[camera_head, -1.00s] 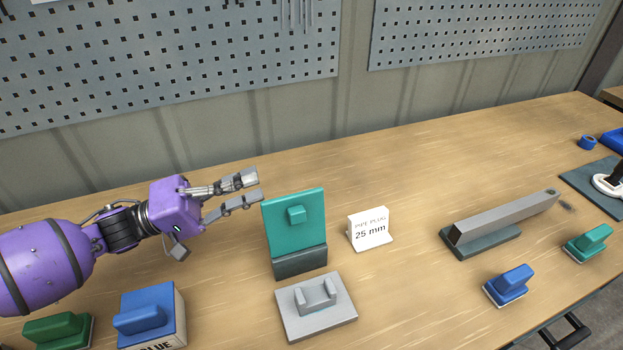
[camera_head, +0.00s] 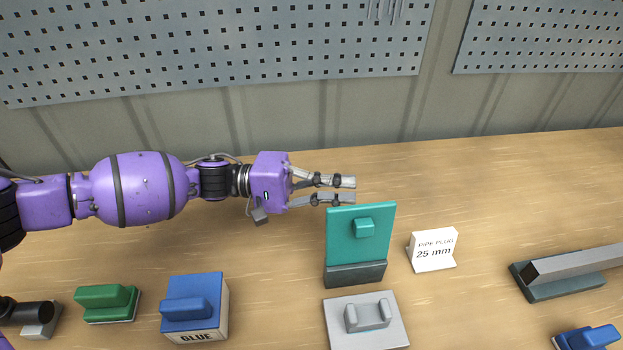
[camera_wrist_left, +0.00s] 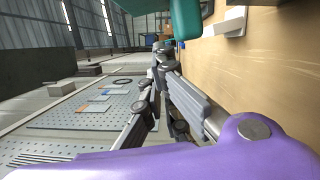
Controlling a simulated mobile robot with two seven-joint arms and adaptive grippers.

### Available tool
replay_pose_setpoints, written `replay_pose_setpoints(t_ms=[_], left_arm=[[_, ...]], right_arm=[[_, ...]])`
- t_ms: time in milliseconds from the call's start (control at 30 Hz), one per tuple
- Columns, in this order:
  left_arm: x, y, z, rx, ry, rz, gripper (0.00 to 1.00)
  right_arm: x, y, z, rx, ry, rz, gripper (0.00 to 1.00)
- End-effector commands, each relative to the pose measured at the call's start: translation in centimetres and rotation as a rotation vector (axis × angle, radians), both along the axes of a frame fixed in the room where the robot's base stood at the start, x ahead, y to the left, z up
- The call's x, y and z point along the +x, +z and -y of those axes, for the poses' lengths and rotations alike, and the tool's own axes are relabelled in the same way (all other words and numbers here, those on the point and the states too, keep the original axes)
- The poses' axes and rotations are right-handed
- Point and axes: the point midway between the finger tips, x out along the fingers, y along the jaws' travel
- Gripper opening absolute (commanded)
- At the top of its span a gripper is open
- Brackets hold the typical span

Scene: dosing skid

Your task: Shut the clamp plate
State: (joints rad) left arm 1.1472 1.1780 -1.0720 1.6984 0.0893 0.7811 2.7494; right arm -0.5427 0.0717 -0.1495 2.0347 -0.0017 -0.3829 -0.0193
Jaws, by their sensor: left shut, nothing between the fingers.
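The clamp plate (camera_head: 343,235) is a teal panel with a small raised block on its face. It stands upright in a dark hinge base (camera_head: 356,274), behind a grey bed with a U-shaped cradle (camera_head: 340,335). My left gripper (camera_head: 354,191) is shut and empty, its fingertips just behind and above the plate's top edge. I cannot tell if they touch it. In the left wrist view the plate (camera_wrist_left: 186,18) shows at the top, beyond the fingers.
A white "PIPE PLUG 25 mm" card (camera_head: 433,252) stands right of the plate. A grey bar on a dark base (camera_head: 570,283) and a blue-handled block (camera_head: 588,338) are farther right. A blue "GLUE" box (camera_head: 207,285) and a green-handled block (camera_head: 107,300) are at left. The back bench is clear.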

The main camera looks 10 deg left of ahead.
Motion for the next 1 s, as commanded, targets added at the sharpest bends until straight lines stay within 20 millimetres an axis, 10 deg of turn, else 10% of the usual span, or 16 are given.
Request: replay_pose_setpoints(t_ms=[300,1000], left_arm=[[-3.3,0.6,0.6,0.003,0.001,-0.001,0.00],[-3.2,1.1,0.7,0.019,0.001,0.052,0.00]], right_arm=[[0.3,1.1,0.0,0.001,-0.003,0.009,0.40],[0.6,1.7,0.0,0.004,-0.005,0.017,0.40]])
